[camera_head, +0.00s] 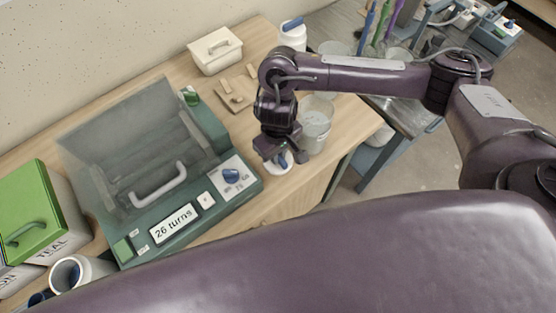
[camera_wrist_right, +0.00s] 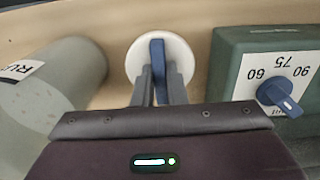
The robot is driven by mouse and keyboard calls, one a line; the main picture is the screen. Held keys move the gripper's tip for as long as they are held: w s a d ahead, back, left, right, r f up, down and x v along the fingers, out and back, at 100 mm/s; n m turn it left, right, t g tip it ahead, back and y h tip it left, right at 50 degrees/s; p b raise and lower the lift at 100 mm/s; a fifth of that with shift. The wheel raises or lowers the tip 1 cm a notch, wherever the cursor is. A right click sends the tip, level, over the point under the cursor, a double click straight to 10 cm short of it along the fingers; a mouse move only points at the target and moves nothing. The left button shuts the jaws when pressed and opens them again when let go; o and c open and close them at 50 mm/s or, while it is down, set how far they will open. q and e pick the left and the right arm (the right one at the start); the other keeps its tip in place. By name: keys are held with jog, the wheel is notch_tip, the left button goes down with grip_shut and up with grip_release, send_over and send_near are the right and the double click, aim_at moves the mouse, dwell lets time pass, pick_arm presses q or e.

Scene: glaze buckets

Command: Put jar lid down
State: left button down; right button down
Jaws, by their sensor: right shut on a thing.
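The jar lid (camera_wrist_right: 136,64) is a white disc with a blue upright grip. In the right wrist view it sits between my right gripper's fingers (camera_wrist_right: 160,92), which are shut on the blue grip. In the head view the lid (camera_head: 271,167) shows partly below my right gripper (camera_head: 281,157), over the front part of the wooden bench, right of the green machine. I cannot tell whether the lid touches the bench. My left gripper is not in view.
The green machine (camera_head: 222,204), with a blue dial and a "26 turns" display, stands close left of the lid. A grey bucket (camera_head: 314,128) stands close on the other side, also in the wrist view (camera_wrist_right: 62,85). An open white jar (camera_head: 97,268) lies at lower left.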

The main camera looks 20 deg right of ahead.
notch_tip(320, 180, down, 4)
jog(key=shift+r+b, duration=0.2)
jog(key=shift+b, duration=0.5)
jog(key=shift+r, duration=0.1)
jog(key=c, duration=1.5)
grip_release()
jog(key=shift+o, duration=0.2)
